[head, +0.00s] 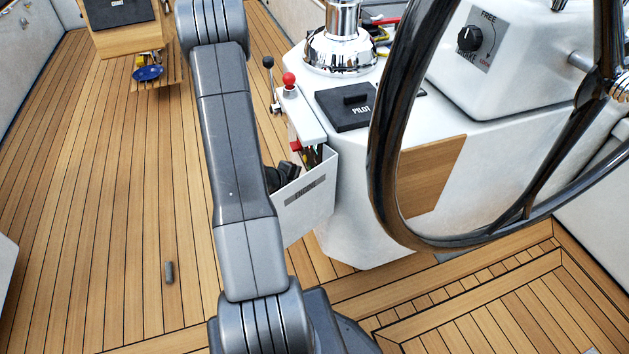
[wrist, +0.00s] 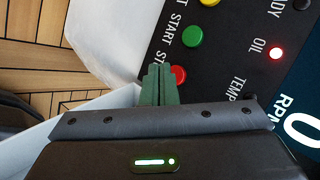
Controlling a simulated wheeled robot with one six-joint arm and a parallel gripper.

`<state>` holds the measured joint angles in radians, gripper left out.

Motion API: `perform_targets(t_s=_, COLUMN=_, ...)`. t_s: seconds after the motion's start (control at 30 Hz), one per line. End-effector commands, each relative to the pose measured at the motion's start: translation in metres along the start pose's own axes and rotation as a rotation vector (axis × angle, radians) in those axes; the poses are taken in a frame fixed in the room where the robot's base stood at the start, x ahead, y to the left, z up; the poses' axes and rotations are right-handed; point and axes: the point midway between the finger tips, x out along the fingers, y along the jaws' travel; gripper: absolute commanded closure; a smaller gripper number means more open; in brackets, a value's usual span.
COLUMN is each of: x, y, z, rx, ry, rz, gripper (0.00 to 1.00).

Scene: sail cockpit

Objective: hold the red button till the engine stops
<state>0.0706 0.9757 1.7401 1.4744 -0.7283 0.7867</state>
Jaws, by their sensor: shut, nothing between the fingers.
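In the wrist view the red button (wrist: 178,75) is on the black engine panel beside the letters "ST", with the rest of its label hidden. My gripper (wrist: 158,72) is shut and empty. Its green fingertips overlap the left edge of the red button; I cannot tell whether they touch it. The green start button (wrist: 192,37) is above it, and a yellow button (wrist: 209,2) is cut off at the top edge. The oil lamp (wrist: 277,53) glows red. The RPM display (wrist: 303,130) shows a large 0, with its right side cut off.
Open teak deck (head: 110,200) is at left.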

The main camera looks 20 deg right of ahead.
Motion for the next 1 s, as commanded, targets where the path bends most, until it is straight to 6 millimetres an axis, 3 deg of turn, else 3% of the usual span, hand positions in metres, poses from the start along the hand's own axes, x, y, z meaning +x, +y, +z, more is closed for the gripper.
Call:
perform_targets(t_s=0.27, x=-0.001, y=0.001, z=0.001, rx=0.0, ry=0.0, rz=0.0, gripper=1.0)
perform_targets(t_s=0.7, x=-0.029, y=0.021, z=0.022, rx=-0.002, ry=-0.002, rz=0.0, gripper=1.0)
perform_targets(t_s=1.0, x=-0.035, y=0.026, z=0.026, rx=0.0, ry=-0.001, rz=0.001, gripper=1.0)
